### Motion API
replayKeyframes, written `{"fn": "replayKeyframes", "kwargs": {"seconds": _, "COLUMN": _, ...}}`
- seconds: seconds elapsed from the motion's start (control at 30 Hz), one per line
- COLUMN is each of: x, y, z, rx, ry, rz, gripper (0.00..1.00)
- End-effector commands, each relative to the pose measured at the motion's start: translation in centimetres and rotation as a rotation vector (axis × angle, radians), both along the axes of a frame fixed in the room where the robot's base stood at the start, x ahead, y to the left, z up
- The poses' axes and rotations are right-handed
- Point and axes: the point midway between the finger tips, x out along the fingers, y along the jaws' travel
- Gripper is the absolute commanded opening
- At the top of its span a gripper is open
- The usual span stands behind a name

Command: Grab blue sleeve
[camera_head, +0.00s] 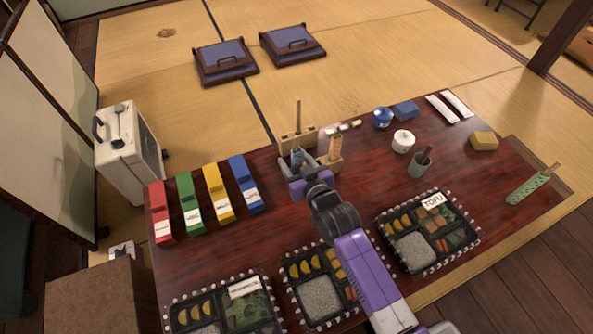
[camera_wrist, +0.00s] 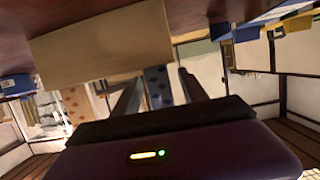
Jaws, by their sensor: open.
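The blue sleeve (camera_head: 297,157), with a darker pattern, stands upright in the wooden holder (camera_head: 329,163) near the middle of the table. My gripper (camera_head: 299,169) is at its near side and hides its lower part. In the wrist view, the blue dotted sleeve (camera_wrist: 157,84) shows between the two fingers of my gripper (camera_wrist: 160,88), with space beside it. The gripper is open; I cannot tell whether a finger touches the sleeve. The wooden holder (camera_wrist: 100,45) also shows there as a pale block, the view being upside down.
An orange sleeve (camera_head: 335,146) stands in the holder just right of the blue one. A green sleeve (camera_head: 528,183) lies at the table's right. Red, green, yellow and blue boxes (camera_head: 245,182) line the left. Bento trays (camera_head: 428,232) line the near edge; a grey cup (camera_head: 419,165) stands right.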

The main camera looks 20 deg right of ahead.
Motion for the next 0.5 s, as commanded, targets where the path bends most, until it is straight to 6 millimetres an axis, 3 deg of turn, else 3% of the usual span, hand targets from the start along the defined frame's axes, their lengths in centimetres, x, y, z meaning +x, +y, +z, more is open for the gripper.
{"fn": "replayKeyframes", "kwargs": {"seconds": 0.1, "x": 1.23, "y": 0.03, "z": -0.54, "rx": 0.000, "ry": -0.001, "rz": 0.000, "gripper": 0.51}}
{"fn": "replayKeyframes", "kwargs": {"seconds": 0.37, "x": 1.50, "y": 0.03, "z": -0.43, "rx": 0.000, "ry": 0.000, "rz": 0.000, "gripper": 0.51}}
{"fn": "replayKeyframes", "kwargs": {"seconds": 0.4, "x": 1.50, "y": 0.04, "z": -0.43, "rx": 0.000, "ry": 0.000, "rz": 0.000, "gripper": 0.49}}
{"fn": "replayKeyframes", "kwargs": {"seconds": 0.5, "x": 1.49, "y": 0.04, "z": -0.43, "rx": 0.000, "ry": 0.000, "rz": 0.000, "gripper": 0.29}}
